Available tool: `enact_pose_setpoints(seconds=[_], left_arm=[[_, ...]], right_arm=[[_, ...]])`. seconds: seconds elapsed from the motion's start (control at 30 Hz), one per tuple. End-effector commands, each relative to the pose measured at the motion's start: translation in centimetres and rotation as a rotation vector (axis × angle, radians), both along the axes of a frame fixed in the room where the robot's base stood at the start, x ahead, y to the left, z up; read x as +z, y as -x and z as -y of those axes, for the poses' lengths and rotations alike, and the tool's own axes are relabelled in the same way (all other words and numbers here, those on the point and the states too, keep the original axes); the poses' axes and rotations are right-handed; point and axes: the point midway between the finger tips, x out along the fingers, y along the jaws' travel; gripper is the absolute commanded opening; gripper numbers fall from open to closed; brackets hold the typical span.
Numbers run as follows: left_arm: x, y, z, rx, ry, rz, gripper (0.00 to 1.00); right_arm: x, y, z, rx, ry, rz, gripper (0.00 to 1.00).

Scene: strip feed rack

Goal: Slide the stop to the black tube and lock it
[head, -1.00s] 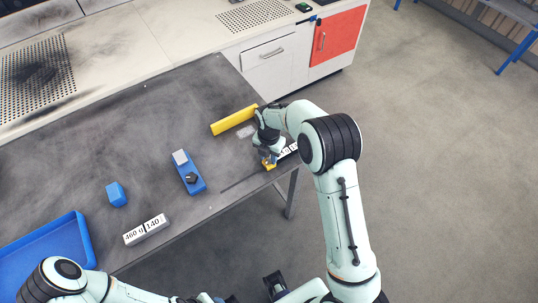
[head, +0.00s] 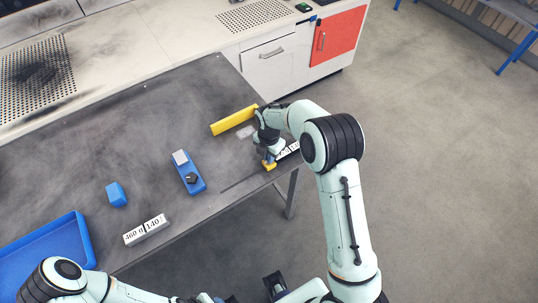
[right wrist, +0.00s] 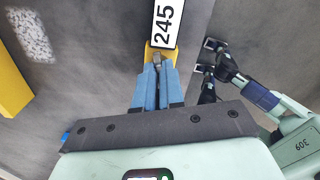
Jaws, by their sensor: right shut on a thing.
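My right gripper (right wrist: 157,62) is at the right end of the dark table, by its front edge. Its blue fingers are shut on a small grey part on top of a yellow block (right wrist: 151,50), which also shows under the hand in the head view (head: 269,166). A white label plate reading 245 (right wrist: 166,22) adjoins this block. A thin dark groove (head: 240,181) runs left from the block along the table. My left gripper (right wrist: 209,57) has two black fingers standing apart, with nothing between them. I cannot make out a black tube.
A yellow bar (head: 234,120) lies behind the right hand. A blue tray (head: 78,232) is at far left. The mid-table is otherwise clear.

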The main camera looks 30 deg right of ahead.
Motion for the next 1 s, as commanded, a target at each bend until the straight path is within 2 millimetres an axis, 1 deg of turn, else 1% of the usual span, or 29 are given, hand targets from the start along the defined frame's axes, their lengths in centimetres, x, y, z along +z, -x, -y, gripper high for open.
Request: enact_pose_setpoints(seconds=[1.0], left_arm=[[-0.17,0.08,0.00,0.000,0.000,-0.001,0.43]], right_arm=[[0.11,-0.07,0.02,-0.960,-0.001,0.003,0.00]])
